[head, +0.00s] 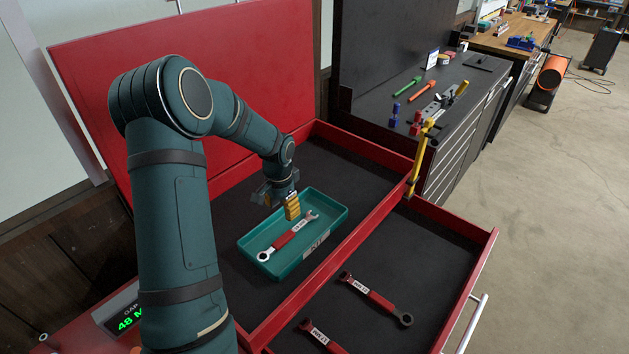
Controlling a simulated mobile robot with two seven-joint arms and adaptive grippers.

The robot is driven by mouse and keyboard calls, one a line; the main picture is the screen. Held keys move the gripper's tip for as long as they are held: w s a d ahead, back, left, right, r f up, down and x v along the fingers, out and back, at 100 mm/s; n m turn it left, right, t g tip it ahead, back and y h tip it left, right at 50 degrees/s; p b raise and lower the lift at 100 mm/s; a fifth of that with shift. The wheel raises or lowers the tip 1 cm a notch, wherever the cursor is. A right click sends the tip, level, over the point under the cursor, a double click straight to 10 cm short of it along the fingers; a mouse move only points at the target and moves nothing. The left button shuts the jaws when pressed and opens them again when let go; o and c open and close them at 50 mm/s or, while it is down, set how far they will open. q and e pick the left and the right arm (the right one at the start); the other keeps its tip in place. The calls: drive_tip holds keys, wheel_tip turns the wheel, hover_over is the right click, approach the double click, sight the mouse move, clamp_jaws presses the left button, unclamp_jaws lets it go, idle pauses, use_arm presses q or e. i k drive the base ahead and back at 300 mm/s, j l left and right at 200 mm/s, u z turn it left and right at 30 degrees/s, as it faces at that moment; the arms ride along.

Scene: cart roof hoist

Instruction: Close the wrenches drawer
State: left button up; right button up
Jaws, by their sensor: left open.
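The wrenches drawer (436,252) is a red drawer with a dark liner, pulled out at the front right of the red cart. A wrench with a red, white-labelled handle (375,298) lies in it. A second wrench (321,338) lies nearer, cut off by the frame's bottom edge. The drawer's silver bar handle (470,325) shows at its right front. My left gripper (292,207) is open, pointing down over a teal tray (262,268) in the cart's top compartment. A red-handled wrench (288,237) lies in the tray below and beside the fingers. My right gripper is out of view.
The cart's red lid (205,75) stands open behind my left arm. A yellow tool (421,158) stands upright at the compartment's far right corner. A dark cabinet (455,120) with small tools on top stands beyond. Bare concrete floor (560,200) lies open to the right.

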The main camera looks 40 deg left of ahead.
sight(427, 259)
drive_tip(key=l, duration=1.25)
drive_tip(key=k, duration=0.05)
